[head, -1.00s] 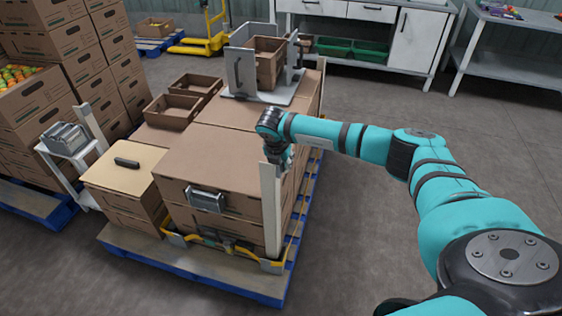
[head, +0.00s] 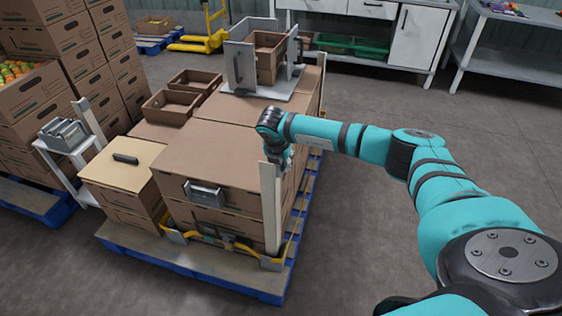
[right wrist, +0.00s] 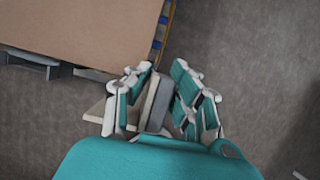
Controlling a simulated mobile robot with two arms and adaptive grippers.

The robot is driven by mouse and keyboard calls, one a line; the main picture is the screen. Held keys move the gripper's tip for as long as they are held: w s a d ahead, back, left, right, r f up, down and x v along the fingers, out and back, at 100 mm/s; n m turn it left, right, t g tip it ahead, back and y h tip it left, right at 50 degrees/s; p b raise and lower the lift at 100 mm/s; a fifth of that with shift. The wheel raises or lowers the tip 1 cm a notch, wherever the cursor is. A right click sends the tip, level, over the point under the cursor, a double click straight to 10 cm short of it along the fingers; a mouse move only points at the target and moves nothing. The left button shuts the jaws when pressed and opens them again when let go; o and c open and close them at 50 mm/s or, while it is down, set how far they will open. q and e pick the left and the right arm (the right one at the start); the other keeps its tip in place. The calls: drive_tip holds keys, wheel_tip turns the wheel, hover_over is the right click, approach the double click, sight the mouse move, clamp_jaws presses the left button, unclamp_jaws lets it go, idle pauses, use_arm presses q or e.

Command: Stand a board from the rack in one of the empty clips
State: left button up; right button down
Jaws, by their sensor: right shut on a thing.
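My right gripper (head: 275,155) is shut on the top part of a pale, upright board (head: 271,212) at the near right corner of the carton stack. The right wrist view shows its fingers (right wrist: 160,95) on both sides of the board's grey top end (right wrist: 157,103). The board's foot is at a grey corner clip (head: 272,263) on the yellow strap; I cannot tell if it is fully seated. Another clip (head: 174,237) at the front left of the strap shows no board. A white rack (head: 62,165) with a pale board (head: 88,123) stands at the left. My left gripper is out of view.
The cartons (head: 210,165) stand on a blue pallet (head: 255,290). A grey buckle-like device (head: 205,194) is on the front carton. A grey fixture (head: 240,65) and open trays (head: 172,105) are on top. Stacked cartons fill the left; the floor at right is clear.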

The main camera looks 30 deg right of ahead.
drive_tip(key=shift+f+b, duration=1.65)
drive_tip(key=shift+f, duration=0.55)
drive_tip(key=shift+f+b, duration=0.35)
drive_tip(key=shift+b, duration=0.1)
wheel_tip(320, 180, down, 3)
drive_tip(key=shift+r+b, duration=0.15)
drive_tip(key=shift+b, duration=1)
drive_tip(key=c, duration=1.1)
unclamp_jaws()
